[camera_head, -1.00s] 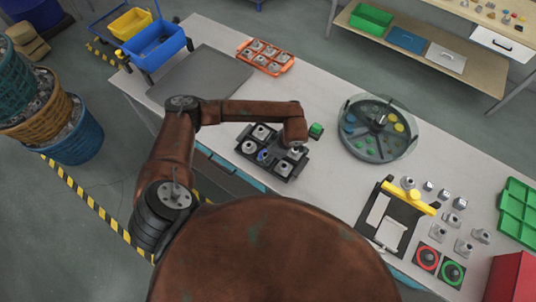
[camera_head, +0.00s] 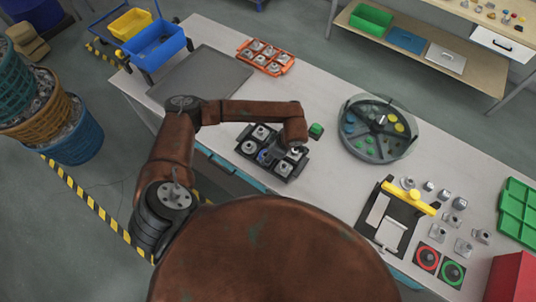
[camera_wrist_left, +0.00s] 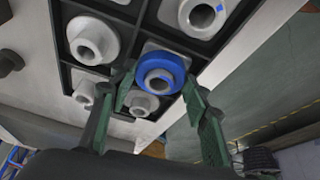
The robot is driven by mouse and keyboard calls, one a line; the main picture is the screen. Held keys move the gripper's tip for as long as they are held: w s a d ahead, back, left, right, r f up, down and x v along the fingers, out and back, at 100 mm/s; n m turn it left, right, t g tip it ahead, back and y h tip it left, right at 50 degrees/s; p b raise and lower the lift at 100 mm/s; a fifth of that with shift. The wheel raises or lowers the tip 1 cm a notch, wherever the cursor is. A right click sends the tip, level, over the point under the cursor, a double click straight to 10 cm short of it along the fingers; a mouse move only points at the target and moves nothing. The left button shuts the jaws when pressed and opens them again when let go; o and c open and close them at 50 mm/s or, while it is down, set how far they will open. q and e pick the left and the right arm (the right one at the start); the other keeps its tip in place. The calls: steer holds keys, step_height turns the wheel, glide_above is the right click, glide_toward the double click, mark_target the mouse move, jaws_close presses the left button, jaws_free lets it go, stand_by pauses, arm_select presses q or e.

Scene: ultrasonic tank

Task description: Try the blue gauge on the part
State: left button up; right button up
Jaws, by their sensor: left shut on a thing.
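The blue gauge (camera_wrist_left: 160,72) is a blue ring. In the left wrist view it appears around the grey round boss of a part (camera_wrist_left: 158,80) in the black tray (camera_wrist_left: 124,42). My left gripper (camera_wrist_left: 165,98) has its green fingers on either side of the ring, shut on it. In the head view the gauge (camera_head: 264,156) shows as a small blue spot among the grey parts in the tray (camera_head: 243,156). My left forearm reaches over the tray and hides part of it and most of the gripper. My right gripper is not in view.
A small green block (camera_head: 316,130) is beside the tray. A round divided container (camera_head: 368,156) stands to the right. An orange tray (camera_head: 245,57) of parts is behind. A black board with a yellow bar (camera_head: 408,196) and several loose metal parts are at the right.

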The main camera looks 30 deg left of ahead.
arm_select(q)
steer(key=shift+s, duration=0.15)
stand_by(0.4)
steer(key=shift+w+r+p, duration=0.2)
steer(key=shift+r+p, duration=0.6)
steer(key=shift+r, duration=0.6)
steer(key=shift+r+p, duration=0.7)
steer(key=shift+r, duration=0.8)
steer(key=shift+r+p, duration=0.75)
steer(key=shift+r, duration=1.2)
